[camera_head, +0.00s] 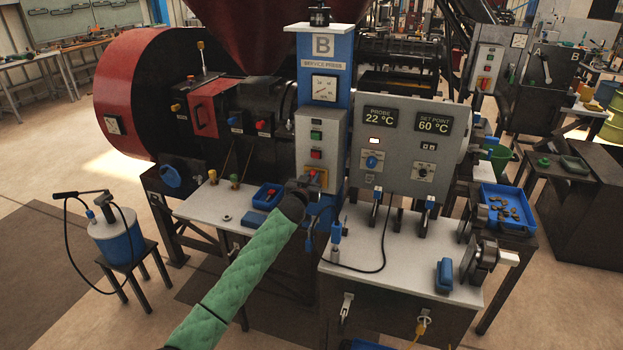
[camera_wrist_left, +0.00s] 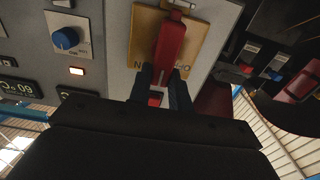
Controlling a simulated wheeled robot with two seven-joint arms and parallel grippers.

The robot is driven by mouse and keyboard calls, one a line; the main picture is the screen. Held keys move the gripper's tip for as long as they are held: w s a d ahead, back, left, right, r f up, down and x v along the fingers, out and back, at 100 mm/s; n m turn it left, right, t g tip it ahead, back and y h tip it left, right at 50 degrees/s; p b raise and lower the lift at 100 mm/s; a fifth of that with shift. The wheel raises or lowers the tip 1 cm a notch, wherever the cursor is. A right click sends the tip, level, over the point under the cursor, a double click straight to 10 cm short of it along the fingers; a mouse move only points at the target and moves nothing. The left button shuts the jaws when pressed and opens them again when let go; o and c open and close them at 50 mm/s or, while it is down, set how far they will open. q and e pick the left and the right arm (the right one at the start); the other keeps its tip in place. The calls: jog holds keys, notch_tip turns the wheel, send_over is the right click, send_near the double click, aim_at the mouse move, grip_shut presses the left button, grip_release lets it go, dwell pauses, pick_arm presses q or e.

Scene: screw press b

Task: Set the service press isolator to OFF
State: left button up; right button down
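The isolator of the service press has a red handle (camera_wrist_left: 169,45) on a yellow plate (camera_wrist_left: 143,35), seen close in the wrist view. The plate also shows in the head view (camera_head: 323,187), low on the grey control box (camera_head: 312,130) under the sign B. The handle reaches toward the plate's lettered edge and partly covers the lettering, which appears inverted. My left gripper (camera_wrist_left: 162,86) is at the isolator, one dark finger on each side of the handle's end. Whether both fingers press on it is unclear. In the head view my dark wrist (camera_head: 292,205) partly hides this spot. My right gripper is not in view.
Green and red buttons (camera_head: 316,135) sit above the isolator. The heater panel (camera_head: 405,150) with knobs and displays stands close on the right. A blue tray (camera_head: 268,196) lies left of my wrist. Another panel with a red switch (camera_head: 484,83) stands farther right.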

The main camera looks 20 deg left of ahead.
pick_arm(q)
grip_shut()
